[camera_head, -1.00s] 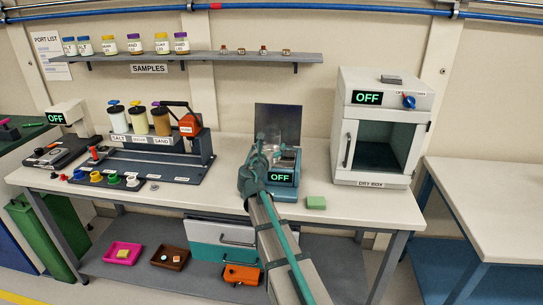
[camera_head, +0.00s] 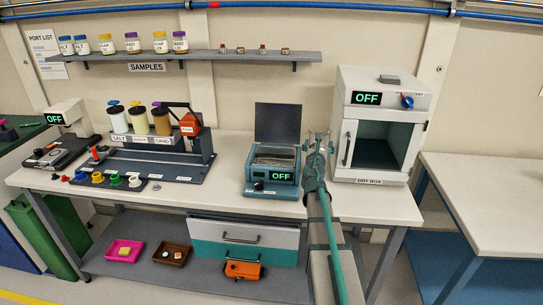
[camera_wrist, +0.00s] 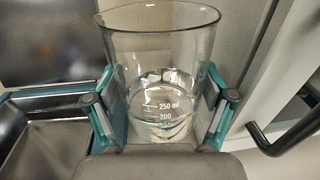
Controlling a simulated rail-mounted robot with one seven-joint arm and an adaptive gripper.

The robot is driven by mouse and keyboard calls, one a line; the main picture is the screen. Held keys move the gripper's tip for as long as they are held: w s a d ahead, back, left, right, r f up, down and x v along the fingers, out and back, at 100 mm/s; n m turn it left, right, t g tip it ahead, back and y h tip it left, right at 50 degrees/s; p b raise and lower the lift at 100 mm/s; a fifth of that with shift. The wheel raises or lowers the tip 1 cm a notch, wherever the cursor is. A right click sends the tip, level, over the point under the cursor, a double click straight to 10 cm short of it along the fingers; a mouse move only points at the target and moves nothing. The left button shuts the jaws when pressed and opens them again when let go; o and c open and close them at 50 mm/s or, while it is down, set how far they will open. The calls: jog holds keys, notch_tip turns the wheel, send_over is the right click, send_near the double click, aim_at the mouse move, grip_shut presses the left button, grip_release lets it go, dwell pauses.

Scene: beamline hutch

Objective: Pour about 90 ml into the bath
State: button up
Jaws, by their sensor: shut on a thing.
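My gripper (camera_head: 317,145) is shut on a clear glass beaker (camera_wrist: 160,45), with one finger on each side in the wrist view (camera_wrist: 160,112). The bath's open basin also shows at the left in the wrist view (camera_wrist: 38,135).
The dry box (camera_head: 383,125) stands close on the right, its display OFF and its handle (camera_wrist: 285,135) near the beaker in the wrist view. A dispenser rack (camera_head: 150,160) is at the left. A sample shelf (camera_head: 190,60) runs above. Bench is clear left of the bath.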

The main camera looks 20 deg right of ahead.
aim_at(311, 147)
jog(key=shift+w+a+n+t+y, duration=0.25)
jog(key=shift+w+a+y, duration=0.15)
jog(key=shift+a, duration=0.25)
jog(key=shift+w+a+n+t+y, duration=0.15)
jog(key=shift+w+a+n+y, duration=0.2)
jog(key=shift+a, duration=0.25)
jog(key=shift+r, duration=0.2)
